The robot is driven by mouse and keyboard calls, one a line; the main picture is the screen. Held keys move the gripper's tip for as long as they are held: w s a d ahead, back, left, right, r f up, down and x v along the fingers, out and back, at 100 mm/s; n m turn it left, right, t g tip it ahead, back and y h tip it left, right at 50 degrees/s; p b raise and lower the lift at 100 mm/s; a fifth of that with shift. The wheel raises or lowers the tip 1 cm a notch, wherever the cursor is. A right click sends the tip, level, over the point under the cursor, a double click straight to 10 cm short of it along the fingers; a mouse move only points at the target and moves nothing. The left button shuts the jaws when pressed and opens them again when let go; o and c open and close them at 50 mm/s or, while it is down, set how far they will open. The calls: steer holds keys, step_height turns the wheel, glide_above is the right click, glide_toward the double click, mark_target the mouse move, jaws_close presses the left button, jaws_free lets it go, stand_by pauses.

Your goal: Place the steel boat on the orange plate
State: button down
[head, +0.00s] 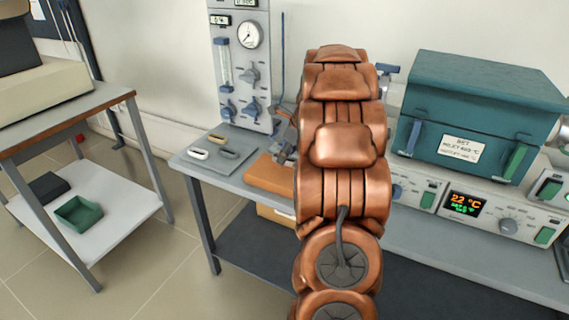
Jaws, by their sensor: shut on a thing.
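The orange plate (268,175) lies on the grey bench top, left of my copper arm, which hides its right part. My gripper (283,155) is just above the plate, partly behind my arm. It is shut on a small grey thing, taken as the steel boat, which is mostly hidden. I cannot tell whether that boat touches the plate. On a grey tray (204,167) to the left lie a white boat (199,153), a tan boat (217,139) and a dark grey piece (228,153).
A gas panel (241,65) with a gauge stands behind the tray. A teal furnace (470,110) on a control unit (462,207) stands at the right. A side table (90,105) at the left has a lower shelf with a green bin (79,213). Floor between the tables is clear.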

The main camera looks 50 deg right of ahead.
steer(key=shift+w+f, duration=0.1)
steer(key=shift+w, duration=0.2)
steer(key=shift+f, duration=1.65)
steer(key=shift+f, duration=0.1)
steer(key=c, duration=0.8)
jaws_free()
